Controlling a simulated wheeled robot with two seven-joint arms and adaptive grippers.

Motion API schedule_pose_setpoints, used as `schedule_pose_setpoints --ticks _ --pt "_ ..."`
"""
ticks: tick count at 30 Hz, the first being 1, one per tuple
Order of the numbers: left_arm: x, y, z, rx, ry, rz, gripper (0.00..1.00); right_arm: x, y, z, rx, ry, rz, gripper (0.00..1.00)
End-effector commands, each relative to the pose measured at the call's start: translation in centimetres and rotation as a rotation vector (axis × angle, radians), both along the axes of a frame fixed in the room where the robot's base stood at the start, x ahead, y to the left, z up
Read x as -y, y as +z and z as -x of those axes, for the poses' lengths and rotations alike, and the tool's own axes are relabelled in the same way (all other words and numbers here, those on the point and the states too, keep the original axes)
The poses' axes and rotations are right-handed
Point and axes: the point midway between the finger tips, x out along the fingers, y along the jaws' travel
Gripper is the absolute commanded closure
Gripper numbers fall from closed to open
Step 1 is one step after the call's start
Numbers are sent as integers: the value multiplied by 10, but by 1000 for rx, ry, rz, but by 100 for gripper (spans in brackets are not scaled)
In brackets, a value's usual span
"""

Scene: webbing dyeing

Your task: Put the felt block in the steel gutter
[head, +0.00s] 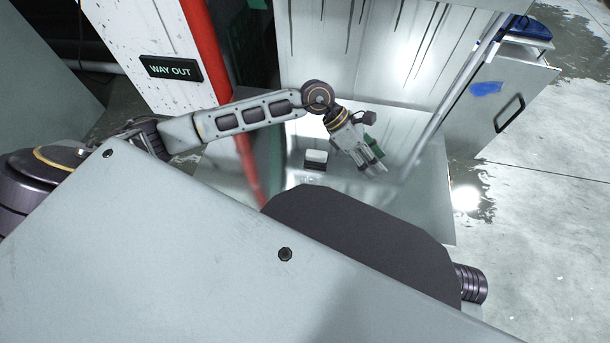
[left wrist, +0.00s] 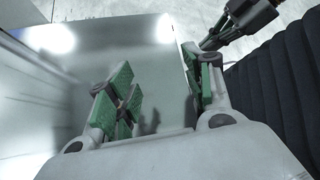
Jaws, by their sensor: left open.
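A small block (head: 315,158) with a pale top and dark lower side sits on the shiny metal surface in the head view; it may be the felt block, but its material is too small to tell. My left gripper (head: 378,167) is open and empty, to the right of the block and apart from it. Its green-padded fingers (left wrist: 160,92) show spread in the left wrist view, with bare metal surface beyond them and no block between them. I cannot make out the steel gutter for certain.
A streaked metal panel (head: 350,45) rises behind the bright metal surface (head: 425,190). A red post (head: 205,45) and a WAY OUT sign (head: 171,68) stand at left. A grey cabinet (head: 515,85) with a dark handle stands at right. Wet floor (head: 545,220) lies open beyond.

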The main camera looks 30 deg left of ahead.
Motion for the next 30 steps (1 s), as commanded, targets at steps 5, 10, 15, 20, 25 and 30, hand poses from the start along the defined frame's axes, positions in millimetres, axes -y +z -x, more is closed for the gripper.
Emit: schedule_pose_setpoints --ticks 5,10,15,20,25,30 --pt "48 38 12 -96 97 275 49 0 0 0 0 0 0 100" --pt "73 79 11 -205 216 520 49 0 0 0 0 0 -1 100" --pt "82 116 2 -332 357 749 49 0 0 0 0 0 -1 100" --pt "75 142 -14 -464 510 947 49 0 0 0 -1 1 -1 100" --pt "55 157 -35 -619 692 1137 49 0 0 0 -1 1 -1 100" --pt "26 155 -56 -783 894 1302 49 -1 0 1 -1 1 -1 100"
